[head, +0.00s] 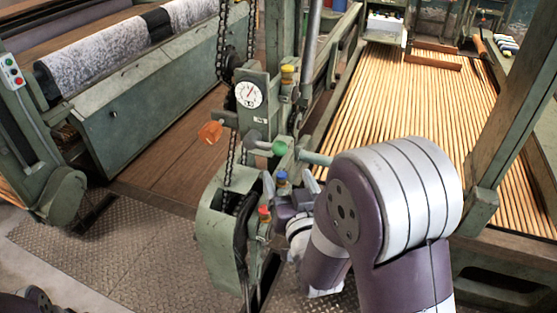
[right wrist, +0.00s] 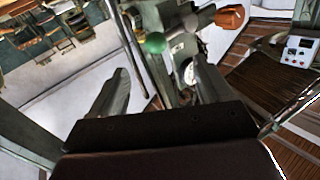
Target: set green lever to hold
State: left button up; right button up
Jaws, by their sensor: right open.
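The green lever's round knob (head: 280,148) sticks out from the grey-green control post, beside a grey knob (head: 252,136) and an orange knob (head: 210,131). In the right wrist view the green knob (right wrist: 155,42) shows beyond and between the fingertips, with the grey knob (right wrist: 190,22) and the orange knob (right wrist: 230,16) to its right. My right gripper (head: 290,183) is open and empty, just below the green knob in the head view and apart from it. In the right wrist view its two fingers (right wrist: 160,66) are spread. No hold marking is readable.
A round white dial (head: 248,94) sits on the post above the knobs. A green housing (head: 220,235) with chains and small blue and red caps stands close to my right gripper. A slatted bed (head: 415,110) lies to the right, a patterned roll (head: 105,50) to the left.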

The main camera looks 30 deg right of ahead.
aim_at(279, 154)
jog(key=p+x, duration=0.1)
jog(key=x, duration=0.8)
jog(key=shift+w+f, duration=0.15)
jog(key=shift+w, duration=0.3)
jog(key=shift+s, duration=0.1)
grip_shut()
